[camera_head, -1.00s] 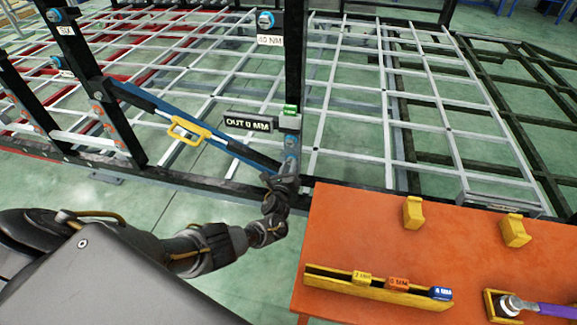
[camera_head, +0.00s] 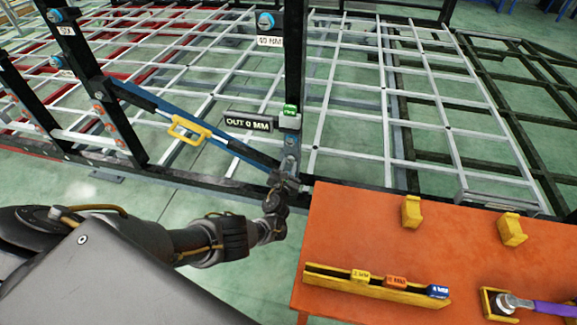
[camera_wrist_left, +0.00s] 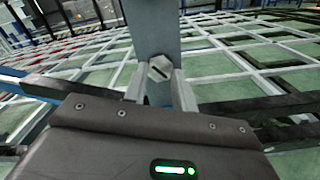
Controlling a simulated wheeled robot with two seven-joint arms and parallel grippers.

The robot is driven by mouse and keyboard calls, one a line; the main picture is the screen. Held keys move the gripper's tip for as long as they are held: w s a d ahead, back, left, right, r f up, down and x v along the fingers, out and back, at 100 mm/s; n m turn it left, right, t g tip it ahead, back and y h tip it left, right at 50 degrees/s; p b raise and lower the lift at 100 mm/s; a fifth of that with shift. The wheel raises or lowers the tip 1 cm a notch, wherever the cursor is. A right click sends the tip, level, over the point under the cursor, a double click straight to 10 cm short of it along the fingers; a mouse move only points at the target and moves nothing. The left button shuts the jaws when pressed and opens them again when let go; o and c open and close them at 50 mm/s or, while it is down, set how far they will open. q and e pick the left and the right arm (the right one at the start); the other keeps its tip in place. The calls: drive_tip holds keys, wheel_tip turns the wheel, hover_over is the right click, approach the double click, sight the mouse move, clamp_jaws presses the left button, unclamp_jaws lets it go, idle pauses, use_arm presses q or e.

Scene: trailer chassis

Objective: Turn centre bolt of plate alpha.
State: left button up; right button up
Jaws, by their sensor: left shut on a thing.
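My left gripper (camera_head: 283,181) is low at the foot of the dark upright post, against the grey-blue plate (camera_head: 290,145) there. In the left wrist view the plate (camera_wrist_left: 153,28) stands upright, with a slotted hex bolt (camera_wrist_left: 160,68) on its face. The two fingers of the left gripper (camera_wrist_left: 160,88) are shut on the bolt head, one on each side. The bolt head is hidden behind the gripper in the head view. A green tag (camera_head: 290,110) sits above the plate; its lettering is too small to read. My right gripper is not in view.
An "OUT 0 MM" sign (camera_head: 248,123) stands left of the post. A blue brace with a yellow handle (camera_head: 188,130) slopes down toward the gripper. The orange table (camera_head: 350,235) holds a yellow rack (camera_head: 375,288) and a purple-handled tool (camera_head: 545,307) at the right.

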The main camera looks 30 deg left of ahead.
use_arm(q)
drive_tip(key=shift+s+d+f+m, duration=0.15)
drive_tip(key=shift+f+m, duration=0.1)
drive_tip(key=shift+m, duration=0.45)
drive_tip(key=o, duration=1)
drive_tip(key=shift+r, duration=0.2)
drive_tip(key=shift+s+r+p, duration=0.1)
drive_tip(key=shift+s+p, duration=0.1)
drive_tip(key=shift+p, duration=0.15)
drive_tip(key=p+v, duration=0.5)
drive_tip(key=v, duration=0.5)
drive_tip(key=shift+s, duration=0.15)
